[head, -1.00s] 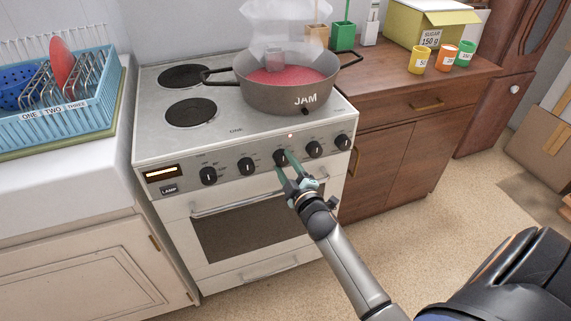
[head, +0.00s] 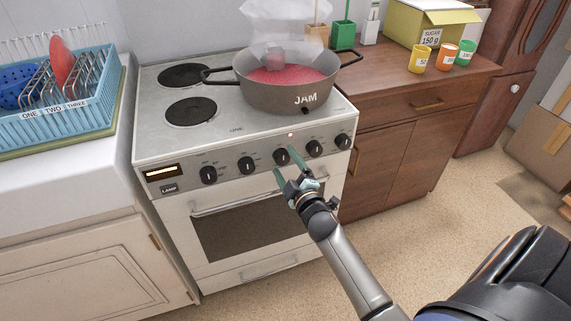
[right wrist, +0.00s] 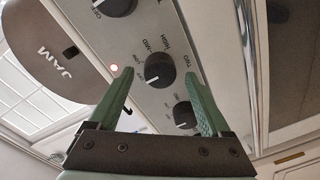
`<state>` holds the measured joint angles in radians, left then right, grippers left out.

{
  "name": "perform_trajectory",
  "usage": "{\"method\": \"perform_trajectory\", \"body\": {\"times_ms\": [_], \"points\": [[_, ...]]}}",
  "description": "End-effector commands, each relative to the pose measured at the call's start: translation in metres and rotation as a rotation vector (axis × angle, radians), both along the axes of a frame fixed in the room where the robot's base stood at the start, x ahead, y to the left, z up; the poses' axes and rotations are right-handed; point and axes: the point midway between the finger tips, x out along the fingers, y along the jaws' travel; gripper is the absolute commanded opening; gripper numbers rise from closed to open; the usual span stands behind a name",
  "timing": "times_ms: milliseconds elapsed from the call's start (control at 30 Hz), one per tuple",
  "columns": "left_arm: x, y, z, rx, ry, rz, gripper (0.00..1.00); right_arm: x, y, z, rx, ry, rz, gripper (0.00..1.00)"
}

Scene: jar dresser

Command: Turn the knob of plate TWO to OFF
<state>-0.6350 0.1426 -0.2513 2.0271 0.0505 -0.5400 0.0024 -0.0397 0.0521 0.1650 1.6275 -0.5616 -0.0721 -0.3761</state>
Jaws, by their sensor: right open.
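The stove's middle black knob (head: 281,157) is on the front panel and shows close up in the right wrist view (right wrist: 160,70). Printing beside it there reads TWO, HIGH and MID; smaller marks are hard to read. Its white pointer faces the lower left in that view. My right gripper (head: 284,159) is open, its green fingers on either side of this knob; in the right wrist view (right wrist: 156,76) gaps show between fingers and knob. The left gripper is not in view.
Other knobs (head: 246,164) sit close on both sides. A small red light (head: 290,135) glows. The oven door handle (head: 240,202) runs below.

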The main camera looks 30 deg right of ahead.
Motion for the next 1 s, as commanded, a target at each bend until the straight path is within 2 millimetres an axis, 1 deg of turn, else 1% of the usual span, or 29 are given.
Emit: {"method": "perform_trajectory", "body": {"times_ms": [300, 400, 500, 633, 1000], "points": [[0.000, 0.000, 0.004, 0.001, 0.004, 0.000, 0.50, -0.046, 0.009, 0.001, 0.001, 0.003, -0.001, 0.82], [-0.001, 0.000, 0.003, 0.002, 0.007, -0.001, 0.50, -0.058, 0.012, 0.001, 0.001, 0.003, -0.001, 0.82], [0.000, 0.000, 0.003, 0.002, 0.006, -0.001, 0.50, -0.066, 0.013, 0.002, 0.000, 0.002, -0.001, 0.82], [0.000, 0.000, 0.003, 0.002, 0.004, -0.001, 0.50, -0.070, 0.014, 0.002, 0.000, 0.001, 0.000, 0.82], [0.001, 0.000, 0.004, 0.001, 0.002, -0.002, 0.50, -0.070, 0.014, 0.002, -0.001, 0.002, 0.000, 0.82]]}}
